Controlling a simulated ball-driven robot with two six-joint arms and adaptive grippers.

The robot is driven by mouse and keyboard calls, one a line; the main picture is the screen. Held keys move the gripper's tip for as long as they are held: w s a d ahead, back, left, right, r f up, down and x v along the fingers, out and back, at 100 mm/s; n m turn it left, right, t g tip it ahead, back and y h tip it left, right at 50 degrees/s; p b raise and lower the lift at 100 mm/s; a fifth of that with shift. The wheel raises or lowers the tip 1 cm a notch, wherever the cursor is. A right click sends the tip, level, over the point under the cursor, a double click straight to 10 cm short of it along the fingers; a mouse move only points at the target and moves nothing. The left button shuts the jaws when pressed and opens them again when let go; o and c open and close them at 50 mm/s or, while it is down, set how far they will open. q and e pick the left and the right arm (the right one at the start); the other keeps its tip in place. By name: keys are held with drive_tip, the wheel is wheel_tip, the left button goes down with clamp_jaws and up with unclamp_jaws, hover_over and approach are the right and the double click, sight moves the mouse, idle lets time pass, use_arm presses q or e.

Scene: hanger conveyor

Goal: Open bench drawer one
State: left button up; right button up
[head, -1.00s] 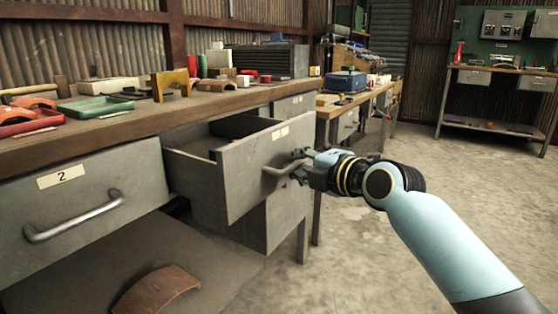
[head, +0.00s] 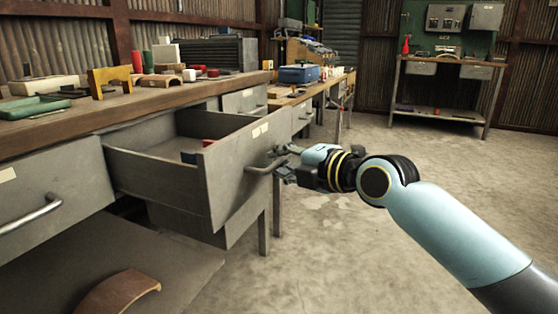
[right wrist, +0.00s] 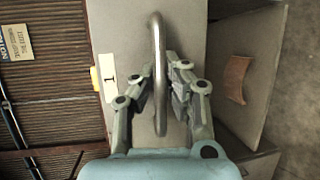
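Bench drawer one (head: 232,183) is a grey metal drawer, pulled well out from under the wooden bench top. Its label "1" (right wrist: 107,78) shows in the right wrist view. Its curved metal handle (right wrist: 160,100) stands between the two fingers of my right gripper (right wrist: 163,82). The fingers are closed in on the handle from both sides; the head view shows the right gripper (head: 283,165) at the drawer front. My left gripper is not in view.
Another closed drawer with a handle (head: 32,214) is at the left. The bench top (head: 140,104) holds a green tray, a yellow block and several small parts. A curved brown piece (head: 118,293) lies on the lower shelf. Concrete floor (head: 350,245) to the right is clear.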

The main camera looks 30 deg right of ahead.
drive_tip(key=o, duration=0.5)
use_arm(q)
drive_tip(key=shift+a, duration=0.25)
use_arm(e)
drive_tip(key=shift+v, duration=5.95)
